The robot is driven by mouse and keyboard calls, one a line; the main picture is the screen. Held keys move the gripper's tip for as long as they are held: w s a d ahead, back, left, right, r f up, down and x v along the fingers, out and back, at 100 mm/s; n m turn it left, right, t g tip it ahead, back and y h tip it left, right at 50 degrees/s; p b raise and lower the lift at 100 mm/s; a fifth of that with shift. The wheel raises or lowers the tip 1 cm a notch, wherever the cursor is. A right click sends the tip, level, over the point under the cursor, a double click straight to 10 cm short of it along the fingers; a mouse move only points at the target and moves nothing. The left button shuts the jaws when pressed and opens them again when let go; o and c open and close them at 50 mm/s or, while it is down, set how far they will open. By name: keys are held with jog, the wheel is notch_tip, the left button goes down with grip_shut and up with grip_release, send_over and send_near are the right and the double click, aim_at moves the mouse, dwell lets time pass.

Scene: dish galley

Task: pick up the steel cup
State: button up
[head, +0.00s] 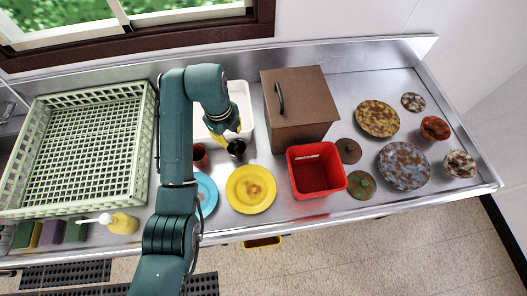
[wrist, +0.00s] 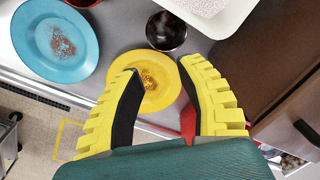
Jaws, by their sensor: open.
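The steel cup (head: 237,148) is a small dark, shiny cup standing on the steel counter, just behind the yellow plate. In the wrist view the cup (wrist: 166,32) shows its round open mouth near the top, with nothing covering it. My gripper (head: 229,137) has yellow fingers and is next to the cup, partly hidden by my arm in the head view. In the wrist view my gripper (wrist: 160,68) is open and empty. Its fingers are spread over the yellow plate, and the cup lies beyond the fingertips, not between them.
A yellow plate (head: 250,200) and a blue plate (wrist: 40,45) lie close by. A brown cup (head: 200,157) stands left of the steel cup. A white tub (head: 247,106) is behind, a brown box (head: 305,105) and red bin (head: 318,175) to the right, a dish rack (head: 75,150) left.

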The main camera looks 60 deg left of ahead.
send_over(233, 159)
notch_tip(233, 159, down, 10)
jog(key=shift+a+f, duration=0.15)
jog(key=shift+f, duration=0.05)
notch_tip(233, 159, down, 6)
jog(key=shift+w+f+p, duration=0.1)
jog(key=shift+p, duration=0.3)
grip_shut()
